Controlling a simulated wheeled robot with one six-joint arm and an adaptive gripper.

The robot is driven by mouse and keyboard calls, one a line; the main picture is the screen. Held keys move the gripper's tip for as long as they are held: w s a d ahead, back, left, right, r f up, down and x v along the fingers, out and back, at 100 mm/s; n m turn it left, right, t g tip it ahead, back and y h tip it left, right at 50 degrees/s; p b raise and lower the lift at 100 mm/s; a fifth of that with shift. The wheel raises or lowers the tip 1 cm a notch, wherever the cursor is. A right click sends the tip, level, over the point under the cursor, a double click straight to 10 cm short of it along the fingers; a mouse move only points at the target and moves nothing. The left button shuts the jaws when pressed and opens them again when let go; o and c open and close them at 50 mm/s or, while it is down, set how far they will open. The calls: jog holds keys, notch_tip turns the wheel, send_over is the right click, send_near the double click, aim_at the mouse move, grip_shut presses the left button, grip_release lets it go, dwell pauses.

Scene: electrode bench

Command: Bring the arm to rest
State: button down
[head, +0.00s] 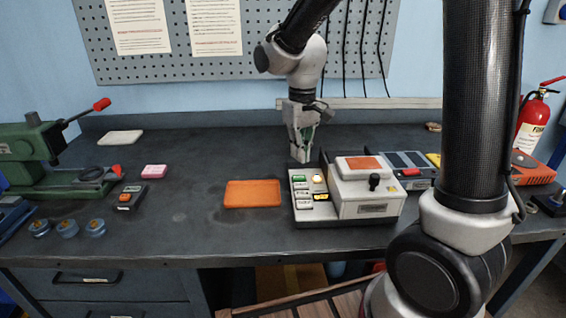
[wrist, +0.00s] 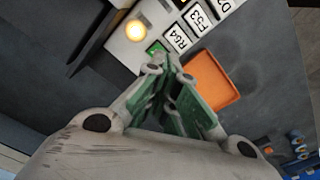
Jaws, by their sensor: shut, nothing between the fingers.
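My gripper (head: 302,156) hangs downward over the bench, just behind the white box with labelled buttons (head: 305,212). In the wrist view the green-padded fingers of my gripper (wrist: 172,62) come together at their tips, shut and empty. The tips appear close to the box's panel, near a green button and a lit yellow lamp (wrist: 135,30); whether they touch it cannot be told. The lamp also glows in the head view (head: 317,179).
An orange tray (head: 252,194) lies left of the box, and a dark device (head: 408,164) stands to its right. A green press (head: 50,160) stands far left. A pegboard (head: 240,50) is on the wall behind.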

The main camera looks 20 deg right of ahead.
jog(key=shift+g, duration=0.4)
jog(key=s, duration=0.1)
jog(key=s+d, duration=0.1)
jog(key=s, duration=0.1)
jog(key=shift+s+d+f, duration=0.15)
jog(key=shift+s+d, duration=0.2)
jog(key=s+d+r+m+t, duration=0.2)
jog(key=s+d+r, duration=0.3)
jog(key=s, duration=0.3)
jog(key=s+d+r+m+t, duration=0.1)
jog(key=s+d+r+t, duration=0.2)
jog(key=s+d+r, duration=0.3)
jog(key=shift+s+d+r+m, duration=0.15)
jog(key=shift+s+d+m, duration=0.25)
jog(key=shift+s+d, duration=0.75)
dwell(1.6)
